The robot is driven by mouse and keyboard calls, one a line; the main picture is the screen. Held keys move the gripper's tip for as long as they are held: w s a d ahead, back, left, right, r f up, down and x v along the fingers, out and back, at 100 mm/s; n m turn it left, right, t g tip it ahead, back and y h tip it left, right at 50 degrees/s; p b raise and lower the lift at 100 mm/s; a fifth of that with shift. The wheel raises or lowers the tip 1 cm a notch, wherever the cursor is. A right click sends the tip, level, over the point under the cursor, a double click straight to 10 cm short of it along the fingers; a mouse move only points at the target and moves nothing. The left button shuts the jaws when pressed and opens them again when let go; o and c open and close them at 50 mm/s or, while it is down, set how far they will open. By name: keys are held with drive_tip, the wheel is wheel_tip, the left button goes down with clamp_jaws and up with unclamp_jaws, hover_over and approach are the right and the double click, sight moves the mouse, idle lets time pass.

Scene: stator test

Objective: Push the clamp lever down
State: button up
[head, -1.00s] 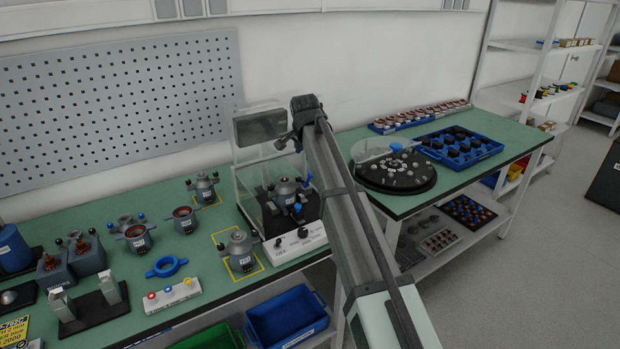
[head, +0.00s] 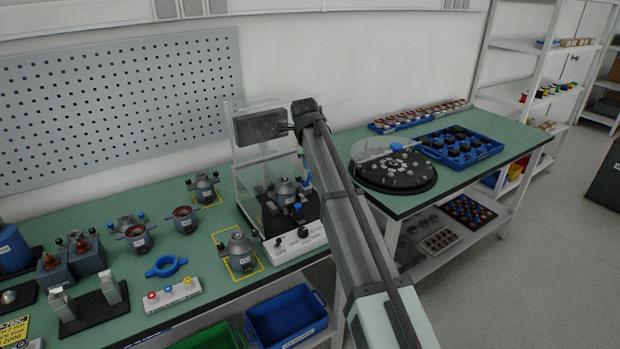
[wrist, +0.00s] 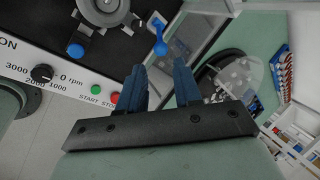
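The test stand (head: 300,240) is a white-fronted box with knobs and a clear guard, holding a grey stator housing (head: 284,190). The clamp lever, with a blue handle (head: 308,181), stands up at the right of the housing. In the wrist view the blue lever (wrist: 159,38) lies just beyond and between my fingertips. My gripper (wrist: 159,66) is open, with a clear gap between its two blue-grey fingers and nothing held. Whether a finger touches the lever, I cannot tell.
A blue knob (wrist: 75,50) stands beside the housing. The stand's panel carries a black dial (wrist: 41,73), a green button (wrist: 96,89) and a red button. A dark round turntable (head: 395,172) lies to the right. Several motor housings stand left.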

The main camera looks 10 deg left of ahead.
sight(310, 177)
drive_tip(key=x, duration=1.1)
drive_tip(key=shift+w+f, duration=0.1)
drive_tip(key=shift+f, duration=0.1)
clamp_jaws()
